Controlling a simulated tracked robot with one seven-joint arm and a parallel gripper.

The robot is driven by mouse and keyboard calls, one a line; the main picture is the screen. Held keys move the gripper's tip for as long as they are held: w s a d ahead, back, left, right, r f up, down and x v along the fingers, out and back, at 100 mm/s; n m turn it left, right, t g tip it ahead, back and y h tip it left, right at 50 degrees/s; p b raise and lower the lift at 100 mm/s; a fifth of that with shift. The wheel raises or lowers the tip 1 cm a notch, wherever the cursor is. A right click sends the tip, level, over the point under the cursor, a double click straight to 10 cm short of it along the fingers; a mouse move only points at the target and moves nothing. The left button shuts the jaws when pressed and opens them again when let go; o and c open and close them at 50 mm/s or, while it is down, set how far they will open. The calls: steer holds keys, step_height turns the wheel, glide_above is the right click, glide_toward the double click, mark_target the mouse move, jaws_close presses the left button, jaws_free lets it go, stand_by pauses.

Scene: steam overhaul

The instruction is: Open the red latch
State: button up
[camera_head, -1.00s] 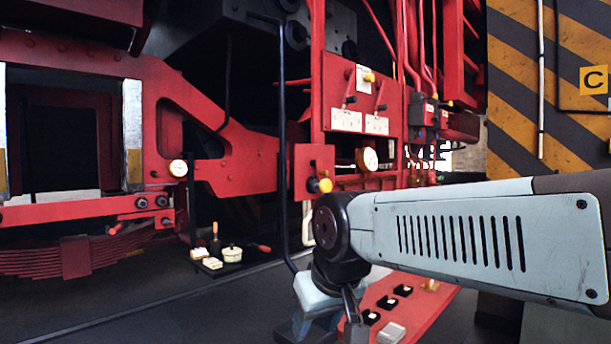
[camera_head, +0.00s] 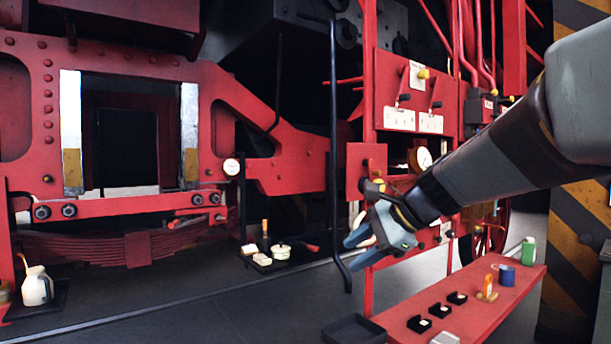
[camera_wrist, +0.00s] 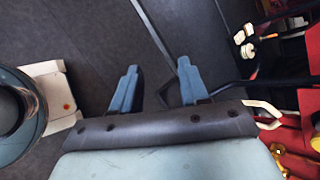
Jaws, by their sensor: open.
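No part is clearly identifiable as the red latch. A small red plate (camera_head: 366,157) stands upright beside a red post, with a yellow-tipped knob (camera_head: 378,185) at its lower edge, partly hidden by my gripper. Above it, a red panel (camera_head: 402,72) carries small dark-tipped levers and white labels. My gripper (camera_head: 349,251) is open and points left, just below the small plate in the picture. Red parts and a pale curved handle (camera_wrist: 264,108) lie right of the fingers there.
A dark vertical pipe (camera_head: 335,150) stands close to my gripper. A red bench (camera_head: 465,300) with small black boxes, a blue cup (camera_head: 507,275) and a green bottle (camera_head: 528,251) is at lower right. A dark tray (camera_head: 353,331) lies below.

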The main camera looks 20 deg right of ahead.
steer(key=w+d+r+m+t+y, duration=0.1)
steer(key=w+d+r+m+t, duration=0.5)
steer(key=d+m, duration=0.45)
steer(key=m+t+h, duration=0.1)
steer(key=m+t, duration=0.3)
steer(key=m, duration=0.4)
glide_toward(380, 174)
steer(key=shift+n, duration=0.35)
steer(key=x, duration=0.9)
